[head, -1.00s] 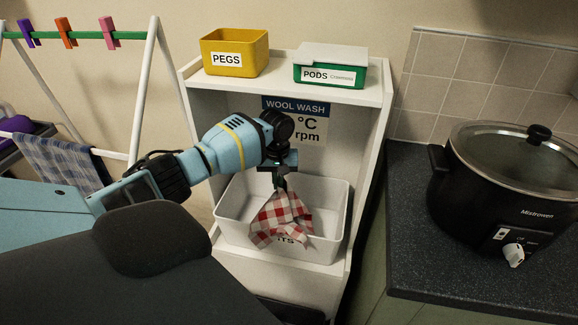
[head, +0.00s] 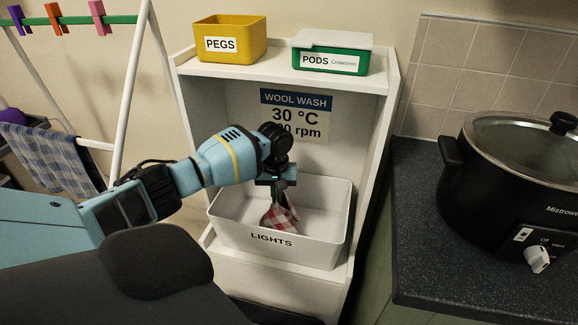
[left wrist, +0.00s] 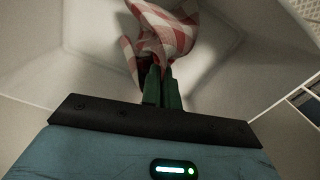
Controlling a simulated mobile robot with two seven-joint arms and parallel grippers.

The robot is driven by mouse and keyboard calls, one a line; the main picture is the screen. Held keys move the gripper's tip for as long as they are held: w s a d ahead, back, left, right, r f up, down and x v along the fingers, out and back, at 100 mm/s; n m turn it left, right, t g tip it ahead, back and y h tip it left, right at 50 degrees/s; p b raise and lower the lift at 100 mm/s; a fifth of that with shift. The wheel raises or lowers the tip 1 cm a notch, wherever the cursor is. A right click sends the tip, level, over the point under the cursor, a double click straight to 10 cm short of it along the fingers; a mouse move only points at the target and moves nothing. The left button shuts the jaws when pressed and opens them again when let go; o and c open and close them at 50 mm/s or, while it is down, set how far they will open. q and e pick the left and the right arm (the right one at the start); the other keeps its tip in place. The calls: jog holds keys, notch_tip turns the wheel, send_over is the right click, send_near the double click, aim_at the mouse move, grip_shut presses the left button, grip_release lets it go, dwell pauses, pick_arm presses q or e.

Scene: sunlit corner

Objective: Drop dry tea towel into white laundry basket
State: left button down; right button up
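The white laundry basket (head: 320,253), labelled LIGHTS, stands on the lower shelf of a white unit. My left gripper (head: 279,201) points down over the basket's opening. It is shut on the red-and-white checked tea towel (head: 281,219), which hangs inside the basket below the rim, partly hidden by the front wall. In the left wrist view the two green fingers (left wrist: 162,88) are close together on the bunched towel (left wrist: 163,35), with pale basket walls around it. Whether the towel touches the basket floor cannot be told. My right gripper is not in view.
The white shelf unit (head: 362,170) has side walls close around the basket. A yellow PEGS box (head: 240,52) and green PODS box (head: 345,62) stand on top. A black slow cooker (head: 500,185) sits on the right counter. A blue checked cloth (head: 50,155) hangs on the left rack.

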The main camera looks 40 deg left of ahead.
pick_arm(q)
jog(key=c, duration=1.6)
grip_release()
jog(key=shift+r, duration=0.1)
jog(key=o, duration=0.6)
jog(key=shift+o, duration=0.4)
jog(key=o, duration=0.6)
jog(key=shift+o, duration=0.2)
